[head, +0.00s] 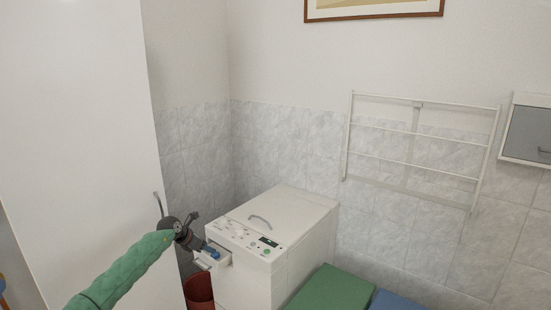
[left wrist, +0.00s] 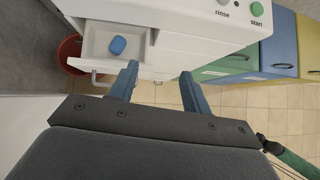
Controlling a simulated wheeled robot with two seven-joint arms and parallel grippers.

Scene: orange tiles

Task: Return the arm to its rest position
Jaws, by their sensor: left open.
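My left arm (head: 125,268), in a green sleeve, reaches in from the lower left of the head view. Its left gripper (head: 210,250) is at the front of a white washing machine (head: 300,215), by the pulled-out drawer (head: 206,263). In the left wrist view the left gripper (left wrist: 159,72) has its two blue fingers apart with nothing between them. The open drawer (left wrist: 97,44) lies just beyond the left finger and holds a blue pod (left wrist: 118,45). Part of my right arm (left wrist: 295,160) shows at the lower right; its jaws cannot be made out.
A red bin (head: 199,290) stands on the floor beside the machine. Green (head: 332,290) and blue (head: 395,301) cabinets are to its right. A tall white panel (head: 75,130) stands at left. A wall rack (head: 415,145) hangs behind. Tiled floor (left wrist: 235,118) is clear.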

